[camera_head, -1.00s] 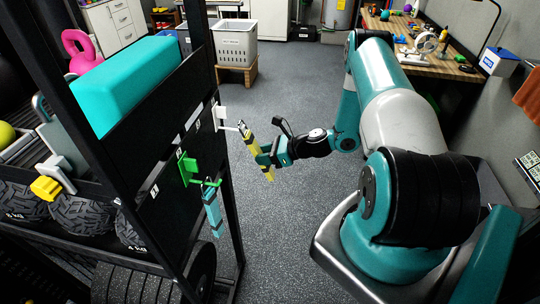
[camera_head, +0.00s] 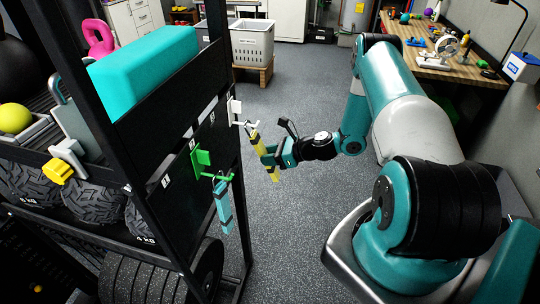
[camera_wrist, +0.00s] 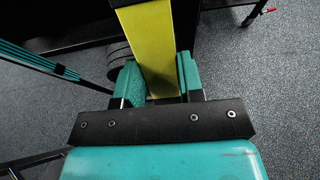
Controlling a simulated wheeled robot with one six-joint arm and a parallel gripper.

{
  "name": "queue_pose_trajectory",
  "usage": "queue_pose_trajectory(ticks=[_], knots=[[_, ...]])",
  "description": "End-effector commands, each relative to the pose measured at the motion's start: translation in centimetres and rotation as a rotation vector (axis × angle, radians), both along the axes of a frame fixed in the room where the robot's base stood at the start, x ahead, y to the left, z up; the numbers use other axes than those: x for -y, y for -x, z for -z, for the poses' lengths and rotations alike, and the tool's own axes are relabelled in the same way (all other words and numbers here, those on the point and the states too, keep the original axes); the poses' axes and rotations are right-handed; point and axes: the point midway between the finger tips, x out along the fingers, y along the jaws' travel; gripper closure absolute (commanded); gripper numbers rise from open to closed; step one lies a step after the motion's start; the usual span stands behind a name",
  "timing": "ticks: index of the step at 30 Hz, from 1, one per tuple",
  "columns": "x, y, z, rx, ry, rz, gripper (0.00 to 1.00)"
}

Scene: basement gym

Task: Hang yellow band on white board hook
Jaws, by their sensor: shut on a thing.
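The yellow band (camera_head: 261,150) hangs from my gripper (camera_head: 274,158); it has dark sections near its top. In the wrist view the yellow band (camera_wrist: 150,45) runs between the two teal fingers of my gripper (camera_wrist: 157,85), which are shut on it. The white board hook (camera_head: 236,108) is on the black panel of the rack, its thin peg pointing right. The band's top end is at the peg's tip in the head view; I cannot tell whether the peg passes through a loop. My gripper is to the right of and a little below the hook.
A green hook (camera_head: 201,158) on the same panel, nearer me, holds a teal band (camera_head: 222,203). The black rack carries a teal block (camera_head: 145,68) and several balls. A grey crate (camera_head: 252,42) stands behind. Open floor (camera_head: 310,220) lies right of the rack.

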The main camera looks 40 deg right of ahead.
Motion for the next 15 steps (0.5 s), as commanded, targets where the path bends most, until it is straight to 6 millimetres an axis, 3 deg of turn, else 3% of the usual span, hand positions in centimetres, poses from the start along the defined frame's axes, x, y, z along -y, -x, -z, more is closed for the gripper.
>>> queue_pose_trajectory(ticks=[9,10,13,15], knots=[[0.01,0.01,-0.02,0.0,0.0,0.0,0.89],[0.01,0.01,-0.02,0.0,0.0,0.0,0.6],[0.01,0.01,-0.02,0.0,0.0,0.0,0.37],[0.01,0.01,-0.02,0.0,0.0,0.0,0.35]])
